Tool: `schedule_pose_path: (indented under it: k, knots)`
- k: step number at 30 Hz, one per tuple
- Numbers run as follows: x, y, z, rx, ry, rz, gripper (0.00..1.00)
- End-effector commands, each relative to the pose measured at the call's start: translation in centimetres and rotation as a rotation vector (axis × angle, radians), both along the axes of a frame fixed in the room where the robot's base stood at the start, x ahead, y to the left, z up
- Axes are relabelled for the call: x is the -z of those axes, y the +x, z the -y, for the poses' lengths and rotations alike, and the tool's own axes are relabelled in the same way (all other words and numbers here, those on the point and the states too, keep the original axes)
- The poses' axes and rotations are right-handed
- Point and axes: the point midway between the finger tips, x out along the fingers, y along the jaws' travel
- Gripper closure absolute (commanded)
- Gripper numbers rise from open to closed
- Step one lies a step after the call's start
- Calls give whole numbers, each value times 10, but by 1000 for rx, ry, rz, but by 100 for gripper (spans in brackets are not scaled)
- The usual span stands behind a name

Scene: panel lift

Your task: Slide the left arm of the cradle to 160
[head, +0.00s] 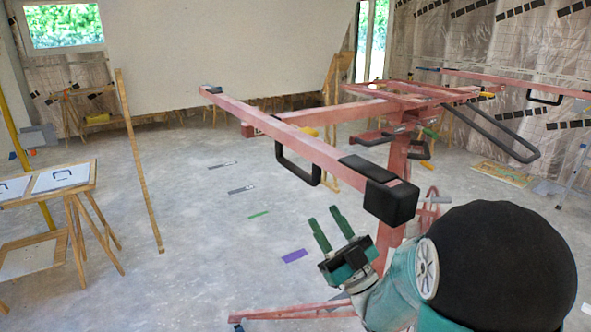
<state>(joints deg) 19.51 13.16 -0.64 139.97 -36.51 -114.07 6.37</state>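The cradle (350,110) is a red metal frame on top of a red post (396,165). Its left arm (262,122) looks to be the long red bar running from far left towards me, with a black far tip and a black padded near end (391,202). A black loop handle (314,172) hangs below this bar, and a small yellow part (309,131) sits beside it. No scale or number is legible. My gripper (323,214) has two green fingers, spread apart and empty. In the picture it is below the bar, between handle and padded end; no contact is visible.
Another black loop handle (505,140) hangs at right. A large white panel (220,50) is behind. A wooden trestle table (50,184) stands left, near an upright wooden batten (138,160). A red leg (290,312) lies low in front. The floor at centre left is mostly clear.

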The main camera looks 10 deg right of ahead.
Motion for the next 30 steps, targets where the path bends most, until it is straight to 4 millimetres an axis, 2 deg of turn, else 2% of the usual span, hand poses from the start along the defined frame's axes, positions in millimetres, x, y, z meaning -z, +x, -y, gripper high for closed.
schedule_pose_path:
  k: [18, 24, 30]
  knots:
    - [-78, 70, -41, -2, 0, 1, 62]
    - [-90, 81, -46, -1, 0, 0, 62]
    - [-90, 82, -46, 0, 0, -1, 62]
